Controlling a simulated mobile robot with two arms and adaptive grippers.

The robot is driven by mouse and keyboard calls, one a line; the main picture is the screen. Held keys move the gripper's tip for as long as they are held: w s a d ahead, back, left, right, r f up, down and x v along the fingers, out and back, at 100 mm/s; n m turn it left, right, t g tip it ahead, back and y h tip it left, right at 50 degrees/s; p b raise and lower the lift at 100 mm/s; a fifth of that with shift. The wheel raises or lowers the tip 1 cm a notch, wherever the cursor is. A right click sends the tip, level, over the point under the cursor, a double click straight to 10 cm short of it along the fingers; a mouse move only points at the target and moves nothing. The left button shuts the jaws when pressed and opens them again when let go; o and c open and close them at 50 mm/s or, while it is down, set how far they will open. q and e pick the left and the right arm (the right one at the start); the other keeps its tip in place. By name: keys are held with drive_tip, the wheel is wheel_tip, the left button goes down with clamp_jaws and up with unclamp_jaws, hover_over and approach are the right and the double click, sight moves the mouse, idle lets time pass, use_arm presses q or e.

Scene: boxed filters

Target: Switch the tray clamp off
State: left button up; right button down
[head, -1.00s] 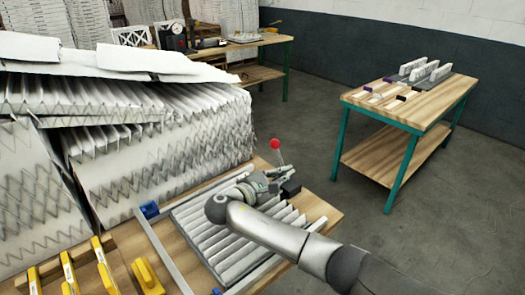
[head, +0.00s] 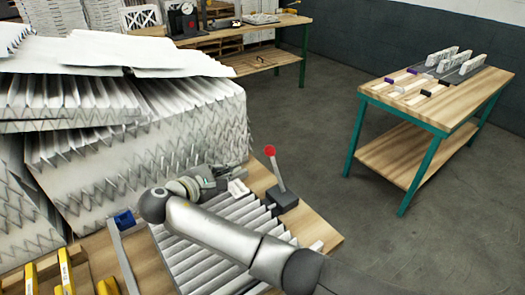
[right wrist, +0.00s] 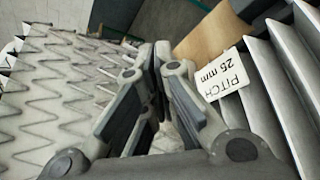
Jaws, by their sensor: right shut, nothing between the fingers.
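The tray clamp shows as a lever with a red knob (head: 269,151) on a dark base (head: 283,198) at the far right of the tray. The lever stands up, tilted slightly left in the head view. The tray holds a pleated filter (head: 215,250) between grey rails (head: 124,262). My right gripper (head: 232,171) is left of the lever, apart from it, over the tray's far end. In the right wrist view its fingers (right wrist: 158,50) are together and empty. The lever is not seen there. My left gripper is not in view.
A tall stack of pleated filters (head: 140,150) stands close left of my right gripper. A label reading "PITCH 25 mm" (right wrist: 224,75) is beside the fingers. Yellow-handled tools (head: 67,272) lie front left. Another table (head: 455,105) stands apart at right, with open floor between.

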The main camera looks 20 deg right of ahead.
sight(276, 170)
drive_tip(key=shift+s+a+r, duration=0.15)
drive_tip(key=shift+s+a, duration=0.05)
drive_tip(key=shift+a, duration=0.05)
drive_tip(key=p+x, duration=0.2)
drive_tip(key=x, duration=0.8)
drive_tip(key=shift+w+d, duration=0.2)
drive_tip(key=shift+d, duration=0.15)
drive_tip(key=s+r+p, duration=0.1)
drive_tip(key=s+d+r+p, duration=0.1)
drive_tip(key=p, duration=0.1)
drive_tip(key=shift+s+r, duration=0.25)
drive_tip(key=shift+s, duration=0.15)
drive_tip(key=shift+d, duration=0.1)
